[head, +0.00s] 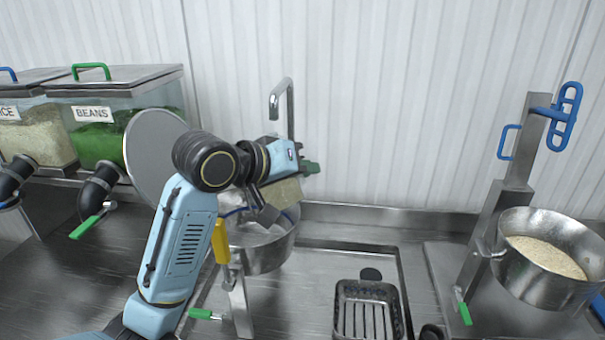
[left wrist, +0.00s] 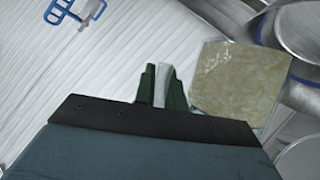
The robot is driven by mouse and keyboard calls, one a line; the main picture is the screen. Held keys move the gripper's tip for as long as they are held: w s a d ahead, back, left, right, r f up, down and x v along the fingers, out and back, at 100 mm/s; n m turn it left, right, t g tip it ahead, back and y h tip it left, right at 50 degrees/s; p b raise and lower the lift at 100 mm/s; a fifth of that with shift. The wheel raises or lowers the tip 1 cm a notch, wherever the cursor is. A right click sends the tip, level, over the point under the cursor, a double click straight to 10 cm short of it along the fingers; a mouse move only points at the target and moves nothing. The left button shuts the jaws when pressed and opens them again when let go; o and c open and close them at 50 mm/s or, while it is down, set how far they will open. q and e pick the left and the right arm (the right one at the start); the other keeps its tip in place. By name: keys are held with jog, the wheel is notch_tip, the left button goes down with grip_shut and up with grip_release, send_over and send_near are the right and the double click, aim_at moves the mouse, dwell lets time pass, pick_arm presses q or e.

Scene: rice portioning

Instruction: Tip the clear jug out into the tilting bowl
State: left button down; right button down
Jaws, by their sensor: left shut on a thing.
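The clear jug (head: 285,193), with pale tan contents, is above a steel bowl (head: 265,256) at centre left. It looks tilted, and my arm partly hides it. My left gripper (head: 308,168) is beside it. In the left wrist view, the green fingers (left wrist: 161,88) are shut on a pale upright piece, apparently the jug's handle, with the jug (left wrist: 238,84) to their right. A second steel bowl (head: 507,270), with pale grains in it, hangs on a post stand at right. I cannot tell for certain which bowl is the tilting one. My right gripper is not in view.
A yellow lever (head: 220,240) stands beside the centre bowl. A tap (head: 288,100) rises behind it. A slotted steel basket (head: 367,312) sits in front right. Rice (head: 38,128) and beans (head: 95,140) dispensers stand at left. The post stand (head: 515,165) carries blue handles.

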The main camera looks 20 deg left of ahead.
pick_arm(q)
jog(key=shift+r+n+h+p, duration=0.6)
jog(key=shift+r+n+p, duration=0.1)
jog(key=shift+r, duration=0.95)
jog(key=shift+w+a+r+n+h+p, duration=0.1)
jog(key=shift+w+a+r+n+h, duration=0.5)
jog(key=shift+a+r+n, duration=0.75)
jog(key=shift+w+a+r+n+h+p, duration=0.1)
jog(key=shift+w+a+r+n+h, duration=0.15)
jog(key=shift+a+r+n+h, duration=1.1)
jog(key=shift+w+a+r+n+h+p, duration=0.1)
jog(key=shift+w+a+r+n+h, duration=0.4)
jog(key=shift+r, duration=1.55)
jog(key=shift+a, duration=0.15)
jog(key=shift+s, duration=0.1)
notch_tip(320, 180, up, 6)
jog(key=m+y, duration=0.4)
jog(key=m, duration=0.2)
jog(key=m+t+y, duration=0.1)
jog(key=m+y, duration=0.4)
jog(key=m, duration=0.1)
jog(key=shift+t, duration=0.3)
